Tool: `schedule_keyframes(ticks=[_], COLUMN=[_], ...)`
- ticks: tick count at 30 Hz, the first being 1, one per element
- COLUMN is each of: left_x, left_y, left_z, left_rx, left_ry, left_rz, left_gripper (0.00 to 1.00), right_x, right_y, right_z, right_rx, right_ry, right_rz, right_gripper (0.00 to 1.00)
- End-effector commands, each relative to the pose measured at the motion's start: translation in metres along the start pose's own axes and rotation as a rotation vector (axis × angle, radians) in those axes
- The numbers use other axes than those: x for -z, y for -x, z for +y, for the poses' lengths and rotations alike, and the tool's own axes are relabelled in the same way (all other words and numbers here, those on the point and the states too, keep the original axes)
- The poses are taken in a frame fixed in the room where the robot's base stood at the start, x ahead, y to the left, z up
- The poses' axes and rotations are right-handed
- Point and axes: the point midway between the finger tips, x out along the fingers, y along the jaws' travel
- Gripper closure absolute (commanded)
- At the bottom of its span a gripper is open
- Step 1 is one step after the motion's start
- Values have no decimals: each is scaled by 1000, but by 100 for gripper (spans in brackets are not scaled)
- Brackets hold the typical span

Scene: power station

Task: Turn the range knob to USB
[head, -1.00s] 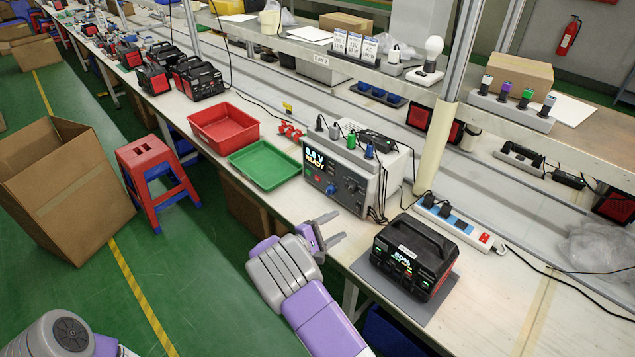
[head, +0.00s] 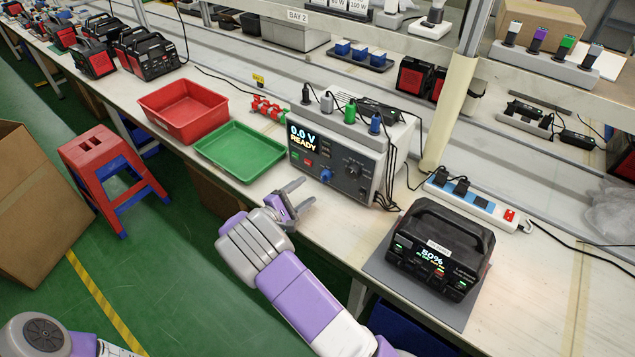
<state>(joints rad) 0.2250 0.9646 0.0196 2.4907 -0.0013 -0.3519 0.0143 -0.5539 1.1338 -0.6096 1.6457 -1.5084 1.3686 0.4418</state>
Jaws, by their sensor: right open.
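The tester box (head: 340,150) stands on the bench at the centre, its screen (head: 302,137) reading "0.0 V READY". Its front panel has a blue knob (head: 326,175) low down and a dark round dial knob (head: 353,170) to the right. The labels are too small to read, so I cannot tell which is the range knob or where it points. My right gripper (head: 306,192) is open and empty, in front of the panel's lower left, apart from both knobs. My left gripper is out of view.
A black power station (head: 438,250) sits on a grey mat at the right. A green tray (head: 240,150) and a red bin (head: 183,110) lie left of the tester. Black cables hang at the tester's right side. A power strip (head: 470,205) lies behind the power station.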

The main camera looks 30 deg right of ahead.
Motion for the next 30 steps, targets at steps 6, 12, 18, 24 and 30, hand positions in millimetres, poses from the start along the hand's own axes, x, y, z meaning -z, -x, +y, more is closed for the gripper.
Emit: schedule_keyframes(ticks=[6,12,18,24,30], left_x=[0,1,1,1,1], left_y=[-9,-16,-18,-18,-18], left_z=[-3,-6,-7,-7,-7], left_rx=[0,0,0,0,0], left_ry=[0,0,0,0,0], left_rz=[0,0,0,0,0], left_gripper=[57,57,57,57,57], right_x=[0,0,0,-1,-1], right_y=[-32,-61,-72,-72,-72], right_z=[-2,-1,0,0,0], right_rx=[3,2,1,1,1], right_ry=[-2,-2,-1,0,0], right_rz=[-4,-3,-1,-1,-1], right_gripper=[40,40,40,40,66])
